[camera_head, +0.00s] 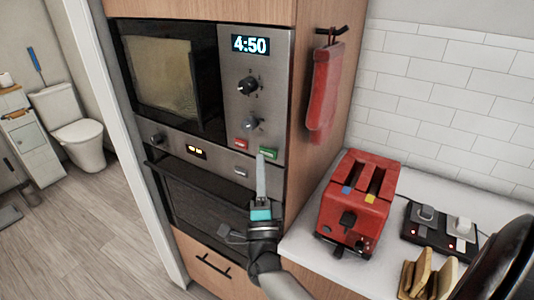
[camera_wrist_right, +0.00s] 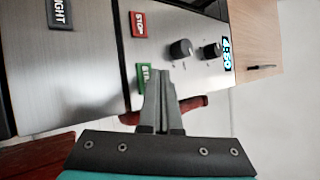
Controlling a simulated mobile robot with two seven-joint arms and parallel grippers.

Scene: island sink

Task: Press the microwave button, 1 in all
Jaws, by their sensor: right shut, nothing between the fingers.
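The built-in microwave (camera_head: 165,75) has a steel control panel with a lit 4:50 display (camera_head: 250,45) and two dark knobs. Low on the panel are a red button (camera_head: 241,144) and a green button (camera_head: 268,153). In the right wrist view the red button (camera_wrist_right: 138,24) reads STOP, and the green button (camera_wrist_right: 142,78) is partly hidden behind my fingers. The fingers show close up in the wrist view (camera_wrist_right: 158,72). I cannot tell whether they touch it.
An oven (camera_head: 205,205) sits below the microwave. A red mitt (camera_head: 325,88) hangs on the cabinet side. A red toaster (camera_head: 352,205), a socket strip (camera_head: 440,230) and a rack with bread (camera_head: 425,275) stand on the counter at right.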

